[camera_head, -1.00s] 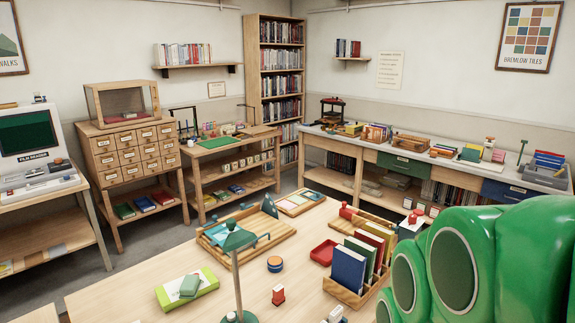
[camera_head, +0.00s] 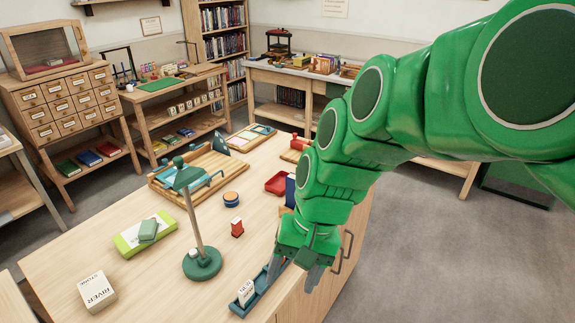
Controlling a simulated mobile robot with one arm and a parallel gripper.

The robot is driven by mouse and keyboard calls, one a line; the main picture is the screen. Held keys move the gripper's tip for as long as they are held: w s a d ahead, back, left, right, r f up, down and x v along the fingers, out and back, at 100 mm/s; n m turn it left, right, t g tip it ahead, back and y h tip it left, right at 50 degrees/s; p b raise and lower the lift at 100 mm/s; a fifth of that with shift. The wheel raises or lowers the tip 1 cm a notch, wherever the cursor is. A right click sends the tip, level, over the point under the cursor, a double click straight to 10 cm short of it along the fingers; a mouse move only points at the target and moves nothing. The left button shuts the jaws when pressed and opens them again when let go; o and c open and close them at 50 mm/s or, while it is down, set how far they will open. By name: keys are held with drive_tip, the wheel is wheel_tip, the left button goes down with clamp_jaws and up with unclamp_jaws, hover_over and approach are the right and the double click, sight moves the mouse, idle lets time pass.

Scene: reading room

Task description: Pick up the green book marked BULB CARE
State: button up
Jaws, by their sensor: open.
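No BULB CARE lettering is readable in this view. The wooden book rack at the table's right side is almost wholly hidden behind my green arm; only a strip of its blue book (camera_head: 290,190) shows. The green book in that rack is hidden. My gripper (camera_head: 293,274) points down at the table's front right edge, its grey fingers apart and nothing visible between them.
A green lamp (camera_head: 202,264) stands left of my gripper. A white RIVER box (camera_head: 97,291) is at the front left. Open floor (camera_head: 420,240) lies to the right.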

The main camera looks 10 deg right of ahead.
drive_tip(key=w+r+m+t+y, duration=0.1)
drive_tip(key=w+m+t+y, duration=0.55)
drive_tip(key=w, duration=2.05)
drive_tip(key=w+d+f+m+t, duration=0.2)
drive_tip(key=w+d+f+m, duration=0.4)
drive_tip(key=w+d+m, duration=0.4)
drive_tip(key=w+d+f+m+t, duration=0.2)
drive_tip(key=w+d+f+m, duration=0.3)
drive_tip(key=d+m, duration=0.45)
drive_tip(key=shift+n+h, duration=0.35)
drive_tip(key=shift+n, duration=0.55)
drive_tip(key=shift+w+d+f+x, duration=0.1)
drive_tip(key=shift+w+d+x, duration=0.1)
drive_tip(key=shift+x, duration=0.9)
drive_tip(key=shift+w+d+f+x, duration=0.1)
drive_tip(key=shift+d+x, duration=0.1)
drive_tip(key=shift+x, duration=0.9)
drive_tip(key=shift+w+d+x, duration=0.15)
drive_tip(key=shift+d+x, duration=0.05)
drive_tip(key=shift+x, duration=0.85)
clamp_jaws()
